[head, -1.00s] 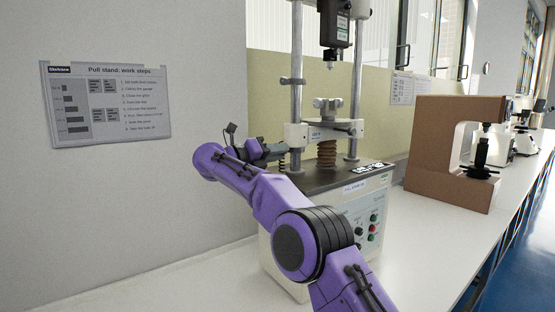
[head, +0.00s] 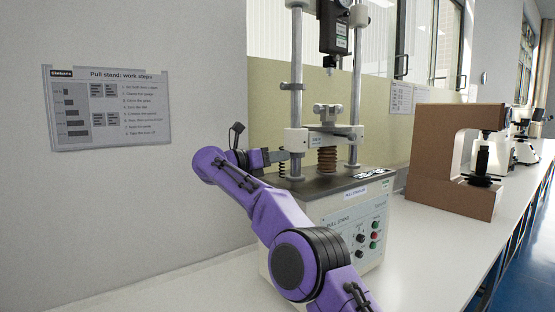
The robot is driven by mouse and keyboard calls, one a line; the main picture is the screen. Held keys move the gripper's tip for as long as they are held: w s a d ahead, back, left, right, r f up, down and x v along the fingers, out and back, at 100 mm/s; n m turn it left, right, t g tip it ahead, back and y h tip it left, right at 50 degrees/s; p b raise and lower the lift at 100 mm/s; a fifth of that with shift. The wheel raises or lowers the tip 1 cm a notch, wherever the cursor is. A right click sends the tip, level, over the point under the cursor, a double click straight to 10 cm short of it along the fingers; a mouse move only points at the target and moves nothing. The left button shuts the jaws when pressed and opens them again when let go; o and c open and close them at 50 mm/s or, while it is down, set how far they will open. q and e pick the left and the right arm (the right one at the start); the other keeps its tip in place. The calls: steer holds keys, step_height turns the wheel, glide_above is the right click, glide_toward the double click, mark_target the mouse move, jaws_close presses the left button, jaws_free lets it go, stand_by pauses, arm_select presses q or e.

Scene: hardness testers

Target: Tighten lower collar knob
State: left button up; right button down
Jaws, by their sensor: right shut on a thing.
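The pull stand (head: 325,215) is a pale machine box with two steel columns and a dark top plate. A white crosshead with a pale collar block (head: 295,139) sits low on the left column (head: 297,60). My purple right arm reaches up to the stand's left side. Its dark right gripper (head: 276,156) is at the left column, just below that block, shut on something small. The lower collar knob is not clearly visible; the gripper covers that spot. A higher collar (head: 292,86) with a small side knob is on the same column. My left gripper is out of view.
A force gauge (head: 334,27) hangs above a clamp (head: 327,113) and brown bellows (head: 327,160). The front panel has several knobs and buttons. A brown hardness tester (head: 440,160) stands to the right. The white bench (head: 420,255) is clear in front. A work-steps sign (head: 108,108) hangs left.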

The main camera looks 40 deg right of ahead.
stand_by(0.3)
steer(key=c, duration=1)
jaws_free()
steer(key=shift+a, duration=0.15)
steer(key=a, duration=0.3)
steer(key=w+a, duration=0.1)
steer(key=a, duration=0.6)
steer(key=shift+w+a+p, duration=0.1)
steer(key=shift+w+p, duration=0.05)
steer(key=shift+p, duration=0.15)
